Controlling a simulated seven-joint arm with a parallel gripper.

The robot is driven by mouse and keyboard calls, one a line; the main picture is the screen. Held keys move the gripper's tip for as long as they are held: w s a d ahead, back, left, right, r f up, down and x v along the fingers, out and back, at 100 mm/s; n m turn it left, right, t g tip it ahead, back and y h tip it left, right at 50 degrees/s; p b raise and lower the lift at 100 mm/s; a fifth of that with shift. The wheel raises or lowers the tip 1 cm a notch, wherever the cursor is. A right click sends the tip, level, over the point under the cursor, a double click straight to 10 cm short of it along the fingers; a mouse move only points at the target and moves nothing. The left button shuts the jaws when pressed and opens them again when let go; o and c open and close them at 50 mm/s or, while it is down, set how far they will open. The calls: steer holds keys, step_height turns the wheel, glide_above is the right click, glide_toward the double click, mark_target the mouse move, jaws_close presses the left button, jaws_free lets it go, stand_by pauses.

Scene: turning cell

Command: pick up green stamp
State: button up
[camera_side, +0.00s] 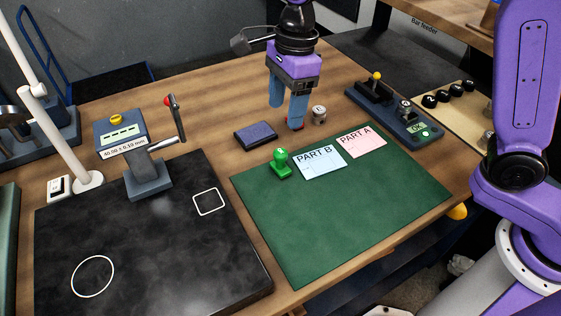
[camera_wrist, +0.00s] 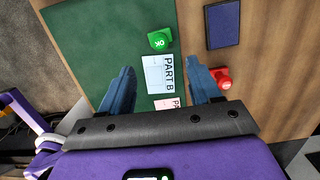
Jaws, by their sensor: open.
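The green stamp (camera_side: 280,164) stands upright on the green mat (camera_side: 330,215), near its back left corner and beside the PART B card (camera_side: 319,162). In the wrist view the green stamp (camera_wrist: 159,40) shows its top, marked OK, beyond the fingertips. My gripper (camera_side: 286,116) is open and empty, above the wooden table behind the stamp and cards. In the wrist view my gripper (camera_wrist: 163,70) has its two blue fingers spread, with the PART B card (camera_wrist: 159,74) seen between them. Nothing touches the green stamp.
A red stamp (camera_wrist: 222,80) stands close to one finger; in the side view a finger mostly hides it. A dark blue pad (camera_side: 255,136), a small grey cylinder (camera_side: 319,114), the PART A card (camera_side: 361,141) and a gauge stand (camera_side: 148,175) are nearby. The mat's front is clear.

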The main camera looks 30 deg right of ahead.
mark_target(281, 151)
steer(key=f, duration=0.4)
steer(key=a+f, duration=0.1)
steer(key=f, duration=0.8)
steer(key=shift+a+f, duration=0.1)
steer(key=shift+a, duration=0.05)
steer(key=c, duration=0.8)
steer(key=shift+r, duration=0.55)
step_height(281, 151, up, 2)
steer(key=shift+r, duration=0.1)
steer(key=s+d+r, duration=0.8)
steer(key=s+r, duration=0.1)
steer(key=s, duration=0.2)
steer(key=shift+s+r, duration=0.3)
steer(key=shift+r, duration=0.1)
